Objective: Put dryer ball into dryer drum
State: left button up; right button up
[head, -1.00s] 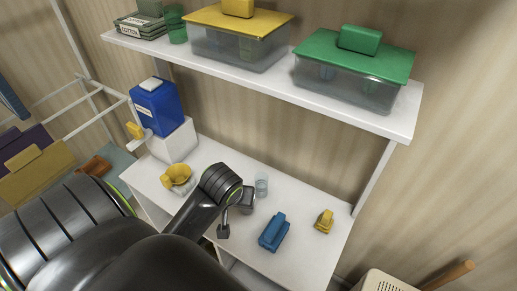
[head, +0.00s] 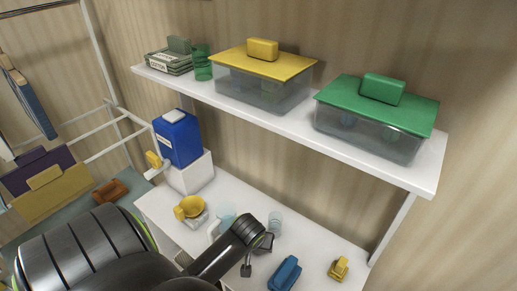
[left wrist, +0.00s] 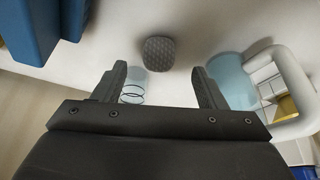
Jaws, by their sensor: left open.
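A small grey, textured, rounded object (left wrist: 158,52), which looks like the dryer ball, rests on the white surface in the left wrist view. My left gripper (left wrist: 160,78) is open and empty, with the ball just beyond and between its fingertips. In the head view my left gripper (head: 257,254) is over the lower white shelf, and the ball is hidden behind it. I cannot make out a dryer drum in either view. My right gripper is not in view.
A clear glass (head: 275,222) and a light blue mug (head: 228,214) stand close to my gripper. A blue object (head: 285,274) and a yellow one (head: 339,268) sit to the right. The upper shelf (head: 290,118) overhangs behind, with lidded boxes.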

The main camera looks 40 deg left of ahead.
pick_arm(q)
jog(key=shift+w+p+x, duration=0.15)
jog(key=shift+p+x, duration=0.05)
jog(key=shift+x, duration=1.15)
jog(key=shift+w+p+x, duration=0.15)
jog(key=shift+p+x, duration=0.05)
jog(key=shift+x, duration=1.1)
jog(key=shift+r, duration=0.1)
jog(key=shift+c, duration=0.4)
jog(key=c, duration=1)
